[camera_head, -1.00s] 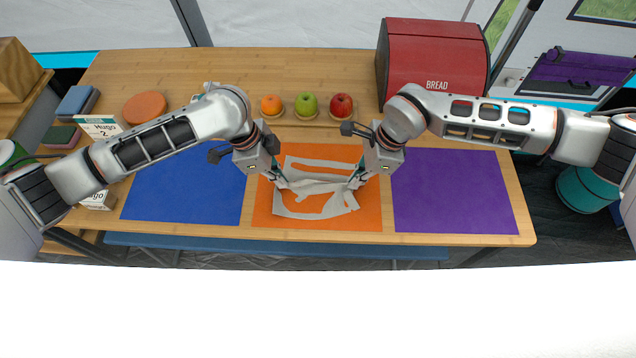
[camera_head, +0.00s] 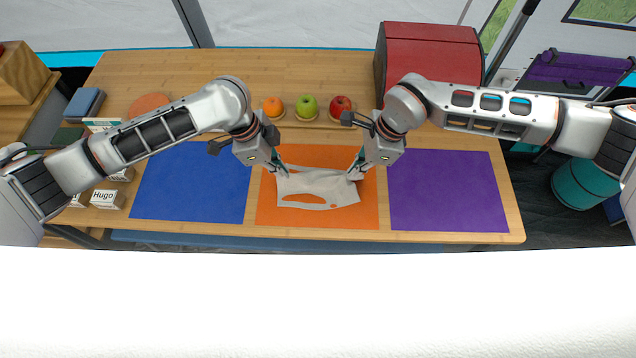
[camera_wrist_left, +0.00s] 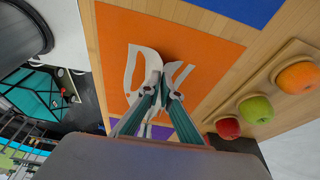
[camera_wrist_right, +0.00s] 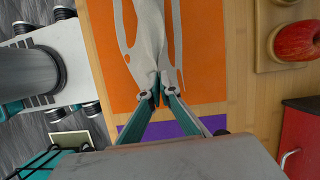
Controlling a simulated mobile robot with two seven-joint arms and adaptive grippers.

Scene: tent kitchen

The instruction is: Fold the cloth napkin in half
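The light grey cloth napkin (camera_head: 325,188) lies crumpled on the orange mat (camera_head: 315,221), with patches of orange showing through or between its parts. My left gripper (camera_head: 281,169) is at its far left corner and my right gripper (camera_head: 355,172) at its far right corner. In the left wrist view the fingers (camera_wrist_left: 163,90) are close together with the napkin (camera_wrist_left: 153,62) pinched between them. In the right wrist view the fingers (camera_wrist_right: 159,92) likewise close on the napkin (camera_wrist_right: 148,40). The cloth between the two grippers looks bunched; its exact layers are unclear.
A blue mat (camera_head: 190,183) lies left and a purple mat (camera_head: 447,192) right. An orange (camera_head: 273,106), a green apple (camera_head: 306,106) and a red apple (camera_head: 340,105) sit behind the napkin. A red bread box (camera_head: 428,55) stands at the back right. Small Hugo boxes (camera_head: 107,199) are at the left.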

